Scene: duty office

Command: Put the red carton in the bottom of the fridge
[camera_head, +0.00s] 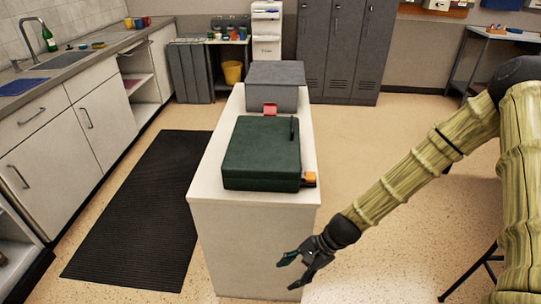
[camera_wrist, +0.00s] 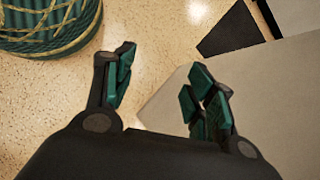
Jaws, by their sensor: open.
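A small red item (camera_head: 270,108), which looks like the red carton, sits on the white island counter (camera_head: 212,180) between a dark green case and a grey box. Only part of it shows. My gripper (camera_head: 290,274) is open and empty, low beside the near end of the counter and well away from the red item. I cannot make out a fridge for certain in either view.
The green case (camera_head: 262,150) and the grey box (camera_head: 276,85) fill much of the counter top. A small orange item (camera_head: 309,179) is at its right edge. Grey lockers (camera_head: 345,50) stand behind. Floor (camera_head: 400,180) right of the counter is clear; a black mat (camera_head: 140,215) lies left.

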